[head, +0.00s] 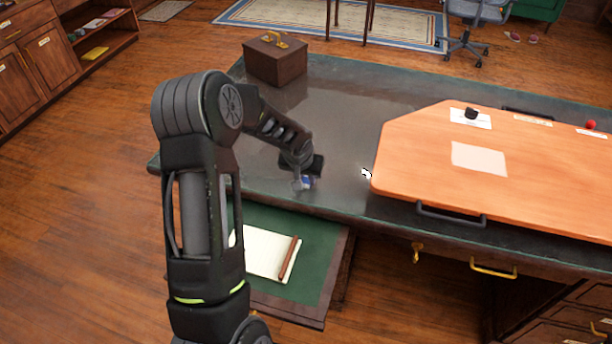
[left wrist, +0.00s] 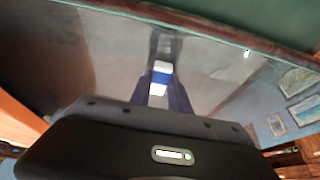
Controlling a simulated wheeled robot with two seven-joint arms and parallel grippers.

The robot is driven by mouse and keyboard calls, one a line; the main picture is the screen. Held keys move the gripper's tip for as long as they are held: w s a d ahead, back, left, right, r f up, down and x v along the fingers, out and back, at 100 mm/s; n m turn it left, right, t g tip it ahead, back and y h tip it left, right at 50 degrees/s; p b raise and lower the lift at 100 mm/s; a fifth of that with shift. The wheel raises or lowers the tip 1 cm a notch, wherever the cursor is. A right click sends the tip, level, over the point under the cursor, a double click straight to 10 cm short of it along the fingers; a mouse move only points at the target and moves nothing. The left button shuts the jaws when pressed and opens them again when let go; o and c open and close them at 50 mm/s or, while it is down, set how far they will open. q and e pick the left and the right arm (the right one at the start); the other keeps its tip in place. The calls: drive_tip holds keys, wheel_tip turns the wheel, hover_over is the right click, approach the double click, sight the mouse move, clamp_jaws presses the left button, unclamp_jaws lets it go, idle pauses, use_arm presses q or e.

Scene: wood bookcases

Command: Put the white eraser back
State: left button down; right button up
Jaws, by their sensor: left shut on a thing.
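My left gripper (head: 303,180) points down over the dark desk top, left of the orange board. It is shut on the white eraser, a small white block with a blue band. The eraser (left wrist: 160,80) shows between the fingers in the left wrist view; in the head view only a bit of blue and white shows at the fingertips. I cannot tell whether it touches the desk. The orange board (head: 420,150) lies on the desk at right, with a blank pale square, white labels, a black item (head: 471,114) and a red ball (head: 591,124). My right gripper is not in view.
A small white and black object (head: 366,173) lies at the board's left edge. A brown box (head: 275,62) with a gold handle stands at the desk's far left corner. A notepad (head: 262,252) lies on a lower green surface. The desk (head: 335,110) between box and board is clear.

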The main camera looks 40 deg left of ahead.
use_arm(q)
drive_tip(key=shift+f, duration=0.1)
drive_tip(key=c, duration=1.7)
unclamp_jaws()
drive_tip(key=shift+f, duration=0.1)
drive_tip(key=o, duration=0.5)
drive_tip(key=shift+r, duration=0.2)
drive_tip(key=shift+r, duration=0.15)
drive_tip(key=b+v, duration=0.1)
drive_tip(key=v, duration=1)
drive_tip(key=shift+r, duration=0.35)
drive_tip(key=shift+s+d+f, duration=0.1)
drive_tip(key=shift+s+d, duration=0.1)
